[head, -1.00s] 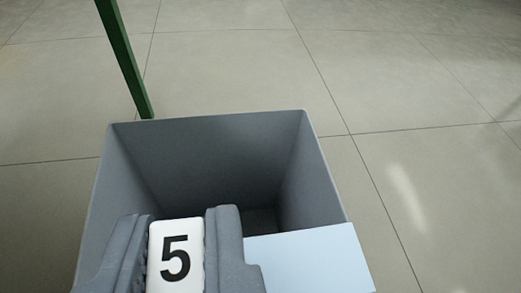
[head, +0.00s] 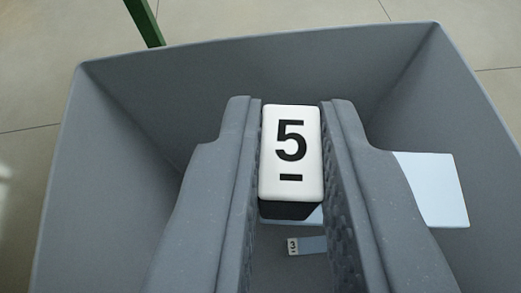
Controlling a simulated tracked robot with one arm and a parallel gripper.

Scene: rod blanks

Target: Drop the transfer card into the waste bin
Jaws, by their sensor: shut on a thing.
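The transfer card (head: 434,190) shows as a pale blue flat sheet beside and below my right finger. A white-topped block with a black 5 and a dash, dark on its lower side, stands up between my fingers and appears to be the card's grip. My gripper (head: 291,108) is shut on this block, with a finger against each side. The grey waste bin (head: 115,115) is open at the top and fills most of the view. My gripper and the card are over its mouth. My fingers hide much of the card and the bin floor.
A small piece with a white tag marked 3 and a blue strip (head: 312,244) lies low in the bin. A green post (head: 146,22) stands behind the bin's far left. Bare tiled floor (head: 30,160) surrounds the bin.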

